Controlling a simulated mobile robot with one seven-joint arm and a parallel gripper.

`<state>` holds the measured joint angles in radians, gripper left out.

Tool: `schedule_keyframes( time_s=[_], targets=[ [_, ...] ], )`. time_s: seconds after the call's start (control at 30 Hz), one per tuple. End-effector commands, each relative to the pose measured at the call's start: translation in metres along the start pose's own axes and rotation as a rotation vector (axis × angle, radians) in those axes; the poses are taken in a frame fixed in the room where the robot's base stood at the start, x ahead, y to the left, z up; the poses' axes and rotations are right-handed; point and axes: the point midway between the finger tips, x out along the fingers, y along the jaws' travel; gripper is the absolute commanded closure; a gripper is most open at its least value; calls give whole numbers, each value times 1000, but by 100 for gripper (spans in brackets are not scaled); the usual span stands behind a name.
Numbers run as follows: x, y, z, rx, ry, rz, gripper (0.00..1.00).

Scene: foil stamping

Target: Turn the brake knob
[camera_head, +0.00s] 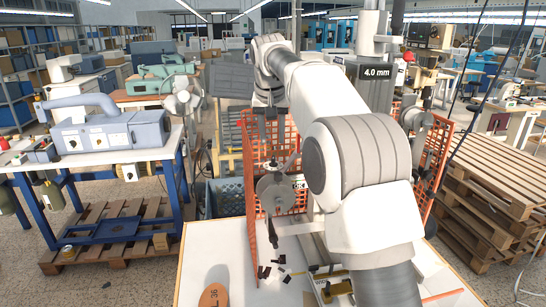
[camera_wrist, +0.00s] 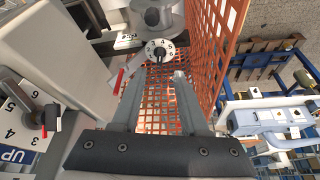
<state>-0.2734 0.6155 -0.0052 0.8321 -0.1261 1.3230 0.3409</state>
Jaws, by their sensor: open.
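My gripper (camera_wrist: 158,84) is open and empty, its two fingers pointing up the wrist view. Just beyond the fingertips is a round white numbered dial with a small black knob (camera_wrist: 160,53) at its centre. The knob appears in line with the gap between the fingers, apart from them. A second numbered dial at the left edge has a black knob with a red part (camera_wrist: 51,117). I cannot tell from labels which is the brake knob. In the head view my gripper (camera_head: 271,128) is above a grey disc (camera_head: 270,195) on the machine; my arm hides much of the machine.
An orange mesh guard (camera_wrist: 208,50) stands close to the right of the fingers. A pale machine housing (camera_wrist: 75,60) is on the left. Small dark pieces lie on the white table (camera_head: 215,245). Wooden pallets (camera_head: 490,190) are stacked at right.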

Motion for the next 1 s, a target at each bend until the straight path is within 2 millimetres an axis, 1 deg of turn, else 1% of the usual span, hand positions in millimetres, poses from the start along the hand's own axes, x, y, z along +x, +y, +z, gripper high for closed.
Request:
schedule_keyframes(
  time_s=[0.03, 0.2, 0.3, 0.4, 0.53, 0.83, 0.97, 1.0],
  targets=[
    [13, 0, 1, 0, -4, 2, 56],
    [47, 0, 0, 0, -3, 1, 56],
    [62, 0, 0, 0, -2, 1, 56],
    [73, 0, 0, 0, -1, 1, 56],
    [81, 0, 0, 0, -1, 0, 56],
    [82, 0, 0, 0, 0, 0, 56],
    [82, 0, 0, 0, 0, 0, 80],
    [82, 0, 0, 0, 0, 0, 87]
  ],
)
